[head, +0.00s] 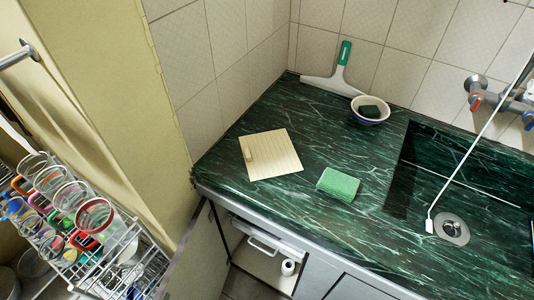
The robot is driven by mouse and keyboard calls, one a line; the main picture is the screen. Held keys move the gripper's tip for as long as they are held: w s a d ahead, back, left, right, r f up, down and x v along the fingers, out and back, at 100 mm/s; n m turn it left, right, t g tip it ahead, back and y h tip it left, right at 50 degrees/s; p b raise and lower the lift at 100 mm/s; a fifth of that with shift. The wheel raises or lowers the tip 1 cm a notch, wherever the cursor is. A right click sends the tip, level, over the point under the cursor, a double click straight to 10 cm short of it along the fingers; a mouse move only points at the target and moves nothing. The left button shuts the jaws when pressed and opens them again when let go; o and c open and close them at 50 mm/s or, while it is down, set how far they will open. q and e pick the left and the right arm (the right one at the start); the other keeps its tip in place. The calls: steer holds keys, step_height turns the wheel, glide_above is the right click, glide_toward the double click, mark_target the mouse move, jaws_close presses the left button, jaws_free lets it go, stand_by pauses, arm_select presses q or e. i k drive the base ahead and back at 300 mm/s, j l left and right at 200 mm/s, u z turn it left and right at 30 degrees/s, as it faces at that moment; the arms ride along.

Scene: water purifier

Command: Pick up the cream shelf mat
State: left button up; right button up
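The cream shelf mat (277,154) lies flat on the dark green marbled counter (225,184), left of the middle of the head view. It is a square with fine parallel lines, and a small tan patch or tab shows near its left edge. Nothing lies over the mat. Neither of my grippers shows in the head view, so I cannot see whether they are open or shut.
A green sponge (338,184) lies right of the mat. A bowl (370,110) and a green-handled squeegee (341,75) stand behind. The sink (470,185) is at right. A rack (118,258) with several cups is at left. Tiled walls border the counter.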

mark_target(269, 155)
steer(key=k+l+z, duration=0.35)
steer(key=k+l, duration=0.25)
steer(key=k, duration=0.2)
